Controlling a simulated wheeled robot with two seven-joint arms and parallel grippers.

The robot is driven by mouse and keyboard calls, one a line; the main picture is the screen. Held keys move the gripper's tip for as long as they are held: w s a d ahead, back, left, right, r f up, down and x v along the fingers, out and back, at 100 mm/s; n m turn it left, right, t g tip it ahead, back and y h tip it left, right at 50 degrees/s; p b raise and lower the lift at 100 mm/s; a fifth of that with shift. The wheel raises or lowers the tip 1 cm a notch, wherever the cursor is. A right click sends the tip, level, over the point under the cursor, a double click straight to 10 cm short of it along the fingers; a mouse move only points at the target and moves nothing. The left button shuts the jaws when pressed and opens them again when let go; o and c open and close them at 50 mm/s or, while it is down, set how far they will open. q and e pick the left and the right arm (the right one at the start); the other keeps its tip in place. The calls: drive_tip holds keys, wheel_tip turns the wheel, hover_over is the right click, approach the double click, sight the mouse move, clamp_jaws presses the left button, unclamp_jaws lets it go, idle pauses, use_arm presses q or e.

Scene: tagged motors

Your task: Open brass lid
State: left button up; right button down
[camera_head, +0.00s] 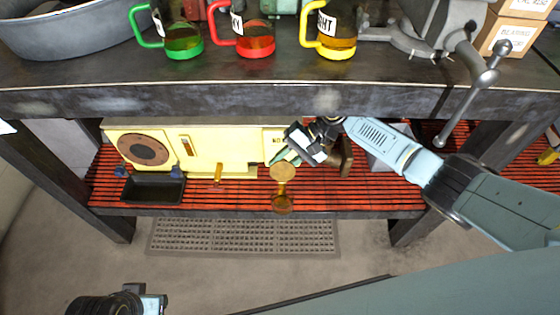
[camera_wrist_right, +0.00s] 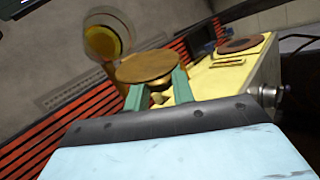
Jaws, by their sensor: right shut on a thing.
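The brass lid (camera_head: 283,171) is a round, flat disc in front of the yellow machine on the lower shelf. In the right wrist view the lid (camera_wrist_right: 147,66) spans the green fingers, with a small knob between them. My right gripper (camera_head: 287,157) is shut on the lid, seemingly by this knob. An amber-brown round vessel (camera_head: 283,203) shows just below the lid at the shelf's front edge. In the right wrist view the vessel (camera_wrist_right: 105,40) is partly behind the lid; I cannot tell whether they touch. My left gripper (camera_head: 152,302) is at the bottom left, its fingers unclear.
The yellow machine (camera_head: 200,148) stands on the red slatted shelf (camera_head: 240,194), with a black tray (camera_head: 153,188) at its left. The workbench top (camera_head: 230,72) overhangs it and carries jugs and a vise. A floor grate (camera_head: 245,236) lies in front.

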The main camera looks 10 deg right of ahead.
drive_tip(key=shift+s+f, duration=0.1)
drive_tip(key=c, duration=1.3)
unclamp_jaws()
drive_tip(key=shift+o, duration=0.5)
